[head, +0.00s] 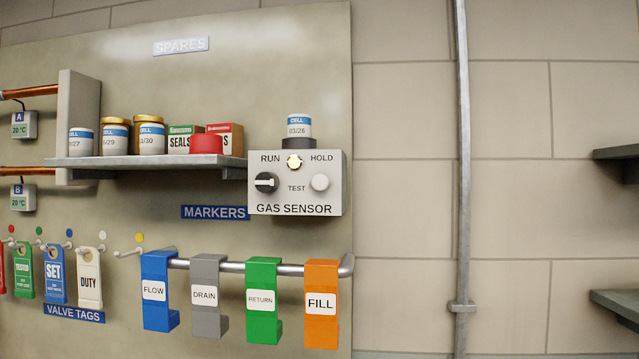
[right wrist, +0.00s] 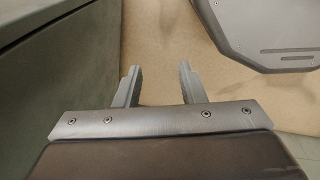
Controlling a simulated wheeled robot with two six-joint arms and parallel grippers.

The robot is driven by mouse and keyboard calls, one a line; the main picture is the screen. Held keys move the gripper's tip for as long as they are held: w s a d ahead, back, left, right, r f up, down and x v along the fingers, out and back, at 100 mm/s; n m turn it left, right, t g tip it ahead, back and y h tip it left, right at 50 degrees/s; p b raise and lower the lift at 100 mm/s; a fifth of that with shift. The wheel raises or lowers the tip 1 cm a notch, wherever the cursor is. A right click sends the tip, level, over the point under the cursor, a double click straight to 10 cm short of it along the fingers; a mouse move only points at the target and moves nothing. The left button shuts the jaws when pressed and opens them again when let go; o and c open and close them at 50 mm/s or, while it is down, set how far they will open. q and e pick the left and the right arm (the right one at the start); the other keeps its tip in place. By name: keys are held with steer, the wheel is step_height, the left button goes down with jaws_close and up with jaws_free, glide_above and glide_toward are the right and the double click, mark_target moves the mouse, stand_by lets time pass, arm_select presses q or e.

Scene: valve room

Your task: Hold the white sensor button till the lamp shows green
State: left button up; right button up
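The gas sensor box (head: 330,190) is a pale panel on the wall board, right of the shelf. Its white button (head: 320,182) is at the right, beside the word TEST and below HOLD. The lamp (head: 294,162) at the top middle looks pale yellow. A black knob (head: 266,182) sits at the left with its white mark lying horizontal. A cell labelled 03/26 (head: 299,128) stands on top of the box. My right gripper (right wrist: 158,72) shows in the right wrist view, open and empty. Neither gripper shows in the head view, so both are away from the button.
The spares shelf (head: 150,163) holds jars, boxes and a red lid (head: 206,144). Below the box, a rail (head: 340,268) carries blue, grey, green and orange markers. A vertical pipe (head: 463,180) runs at the right. The space before the box is clear.

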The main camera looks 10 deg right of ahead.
jaws_close()
stand_by(1.8)
